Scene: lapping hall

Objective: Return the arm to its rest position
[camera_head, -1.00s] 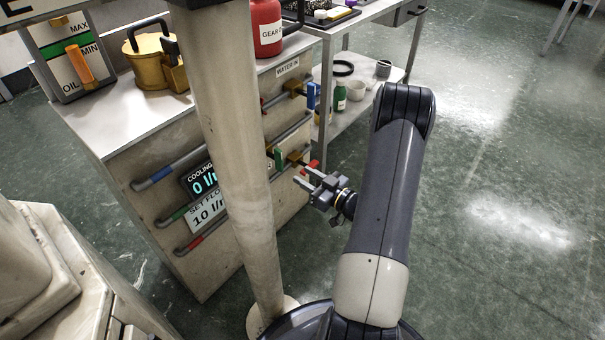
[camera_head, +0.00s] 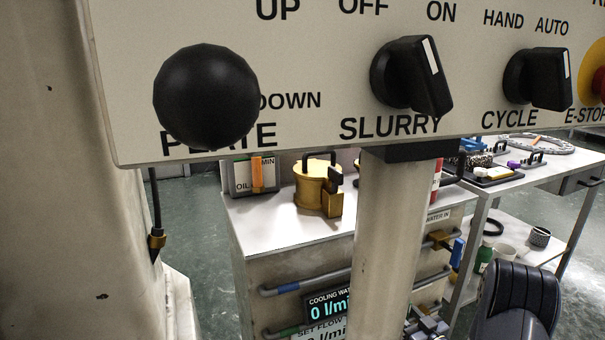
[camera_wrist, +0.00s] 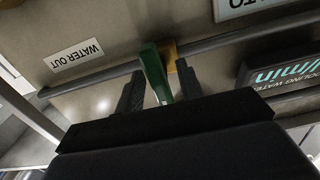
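My gripper (camera_wrist: 160,88) shows in the wrist view with its two dark fingers apart. A green valve handle (camera_wrist: 154,72) on a yellow fitting shows in the gap between them, with space visible on both sides. I cannot tell how deep the handle lies between the fingers. In the head view only a small part of my gripper (camera_head: 428,322) shows at the bottom edge. My dark arm (camera_head: 517,305) rises at the lower right.
A grey post (camera_head: 393,230) carries a control panel (camera_head: 300,110) with black knobs across the top. The cooling cabinet (camera_head: 245,232) has pipes, a blue valve handle (camera_head: 456,253) and a display (camera_head: 326,306) reading 0. A shelved table (camera_head: 568,168) stands behind right.

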